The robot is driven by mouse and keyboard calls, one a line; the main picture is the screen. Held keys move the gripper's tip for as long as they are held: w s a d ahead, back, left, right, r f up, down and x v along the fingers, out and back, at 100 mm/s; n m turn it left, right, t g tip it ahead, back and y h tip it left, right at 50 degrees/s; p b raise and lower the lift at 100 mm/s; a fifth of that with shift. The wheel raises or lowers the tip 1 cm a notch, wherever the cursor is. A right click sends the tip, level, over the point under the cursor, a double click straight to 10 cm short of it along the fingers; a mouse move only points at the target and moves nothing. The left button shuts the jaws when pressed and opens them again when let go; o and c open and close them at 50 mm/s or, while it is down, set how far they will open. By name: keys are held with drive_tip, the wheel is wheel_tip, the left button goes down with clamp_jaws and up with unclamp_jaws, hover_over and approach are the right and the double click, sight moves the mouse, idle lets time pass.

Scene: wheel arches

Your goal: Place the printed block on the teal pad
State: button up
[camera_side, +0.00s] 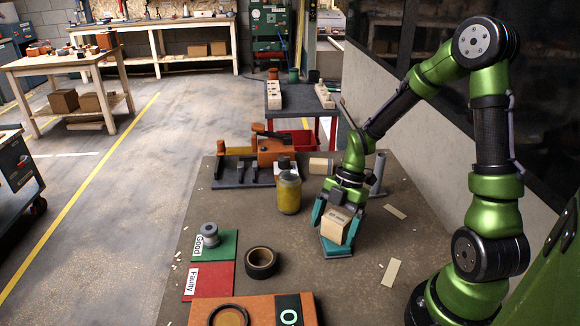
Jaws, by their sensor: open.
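The printed block (335,226) is a tan, box-shaped piece with dark print on its upper face. It appears to rest on the teal pad (336,252), whose front edge shows below it. My gripper (334,216) points down over the block, with one teal finger to its left and one to its right. The jaws are open around the block. The rear of the pad is hidden by the block and the fingers.
A yellow jar (289,193) stands left of my gripper, with a black tape roll (262,262) nearer the front. Green "Good" (226,246) and red "Faulty" (209,281) pads lie at left. An orange device (262,308) sits in front. Bare bench (345,290) lies before the pad.

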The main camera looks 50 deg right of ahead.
drive_tip(key=v, duration=1.1)
wheel_tip(320, 180, up, 5)
drive_tip(key=m+t+h, duration=0.2)
drive_tip(key=m+h, duration=0.1)
drive_tip(key=m, duration=0.6)
hover_over(340, 225)
drive_tip(key=s+a+r+m+t, duration=0.4)
drive_tip(key=a+r+m+t, duration=0.1)
drive_tip(key=m, duration=0.8)
drive_tip(key=shift+s+a+r, duration=0.25)
drive_tip(key=shift+s+a, duration=0.05)
drive_tip(key=shift+a, duration=0.3)
